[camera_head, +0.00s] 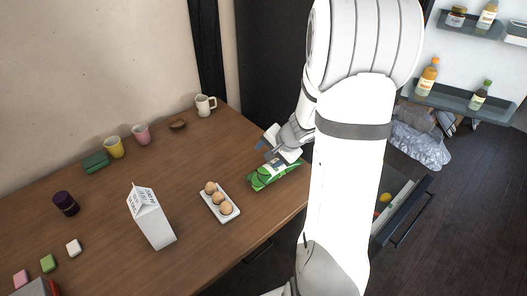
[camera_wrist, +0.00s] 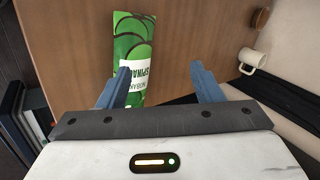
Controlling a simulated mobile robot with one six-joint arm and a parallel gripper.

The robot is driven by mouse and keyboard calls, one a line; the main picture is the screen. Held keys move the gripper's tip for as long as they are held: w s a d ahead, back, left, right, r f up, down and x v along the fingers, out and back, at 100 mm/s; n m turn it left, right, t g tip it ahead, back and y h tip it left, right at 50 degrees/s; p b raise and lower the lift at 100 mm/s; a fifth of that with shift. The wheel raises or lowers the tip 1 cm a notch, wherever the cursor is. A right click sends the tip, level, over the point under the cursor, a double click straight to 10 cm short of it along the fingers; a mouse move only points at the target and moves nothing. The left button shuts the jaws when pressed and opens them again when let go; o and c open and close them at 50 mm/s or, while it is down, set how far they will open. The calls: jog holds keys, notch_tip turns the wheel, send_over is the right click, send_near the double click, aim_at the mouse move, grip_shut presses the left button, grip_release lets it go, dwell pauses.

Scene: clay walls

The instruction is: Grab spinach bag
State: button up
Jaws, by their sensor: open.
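The green spinach bag (camera_head: 272,175) lies on the wooden table (camera_head: 190,165) near its right edge, partly covered by my gripper in the head view. In the wrist view the spinach bag (camera_wrist: 133,48) shows its leaf print and a white label with part of the word "spinach". My gripper (camera_wrist: 162,78) is open, with its two blue-grey fingers apart. The bag lies by the left finger, whose tip overlaps the label in the picture; the space by the right finger shows bare table. In the head view my gripper (camera_head: 268,149) is over the bag's far side. Whether it touches the bag cannot be told.
An egg tray (camera_head: 219,203) and a milk carton (camera_head: 151,216) stand left of the bag. A white mug (camera_head: 205,105) and a small brown bowl (camera_head: 178,124) are at the back. An open drawer (camera_head: 402,207) and fridge shelves (camera_head: 465,100) are at the right.

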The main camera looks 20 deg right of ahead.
aim_at(275, 170)
jog(key=d+f+m, duration=0.1)
jog(key=d+f, duration=0.1)
jog(key=w+d+f+m, duration=0.1)
jog(key=d+f, duration=0.1)
jog(key=f, duration=0.1)
jog(key=w+d+f+m+h, duration=0.1)
jog(key=d+f, duration=0.1)
jog(key=f, duration=0.1)
jog(key=shift+f+b, duration=0.1)
jog(key=shift+b, duration=0.25)
jog(key=shift+x, duration=2.65)
jog(key=shift+d, duration=0.2)
jog(key=shift+c, duration=0.4)
jog(key=c, duration=0.7)
jog(key=shift+o, duration=0.2)
